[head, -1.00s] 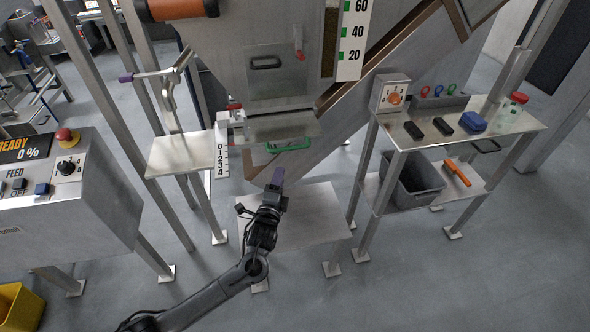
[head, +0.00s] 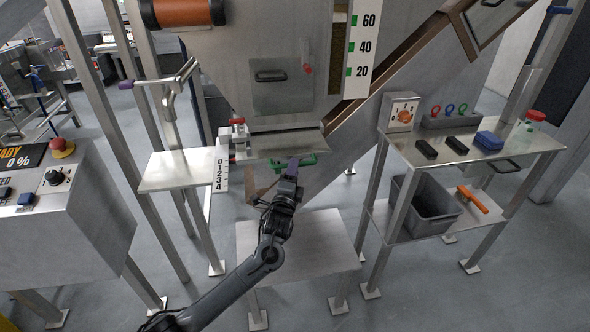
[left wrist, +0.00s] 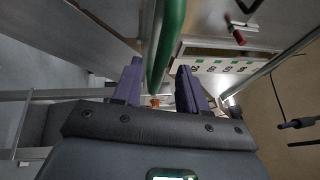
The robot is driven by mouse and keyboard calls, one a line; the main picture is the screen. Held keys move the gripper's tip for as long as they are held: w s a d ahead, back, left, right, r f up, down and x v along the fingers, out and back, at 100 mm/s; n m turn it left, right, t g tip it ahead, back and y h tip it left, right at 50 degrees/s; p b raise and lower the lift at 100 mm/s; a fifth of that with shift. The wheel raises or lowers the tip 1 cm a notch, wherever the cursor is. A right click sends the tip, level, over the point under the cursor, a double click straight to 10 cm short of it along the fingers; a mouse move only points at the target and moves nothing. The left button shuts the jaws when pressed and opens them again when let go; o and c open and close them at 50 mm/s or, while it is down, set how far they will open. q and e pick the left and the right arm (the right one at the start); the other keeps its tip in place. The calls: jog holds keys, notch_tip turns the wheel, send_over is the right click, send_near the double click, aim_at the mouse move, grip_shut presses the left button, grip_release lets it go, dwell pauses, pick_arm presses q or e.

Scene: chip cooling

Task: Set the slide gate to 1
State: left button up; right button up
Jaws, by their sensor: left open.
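The slide gate (head: 285,144) is a flat metal plate under the hopper. Its green handle (head: 306,160) hangs at the front edge. A white scale marked 0 to 4 (head: 220,169) stands at the gate's left side. My left gripper (head: 292,167) is at the green handle in the head view and partly covers it. In the left wrist view the green handle (left wrist: 168,45) passes between the two open purple fingers (left wrist: 160,88), with a gap visible on the finger sides. My right gripper is not in view.
A low metal platform (head: 320,240) stands below the gate. A shelf (head: 455,150) at the right holds several items, with a grey bin (head: 425,205) below.

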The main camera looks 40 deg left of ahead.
pick_arm(q)
jog(key=shift+b+x, duration=0.45)
jog(key=shift+x, duration=1.05)
jog(key=shift+c, duration=0.2)
grip_shut()
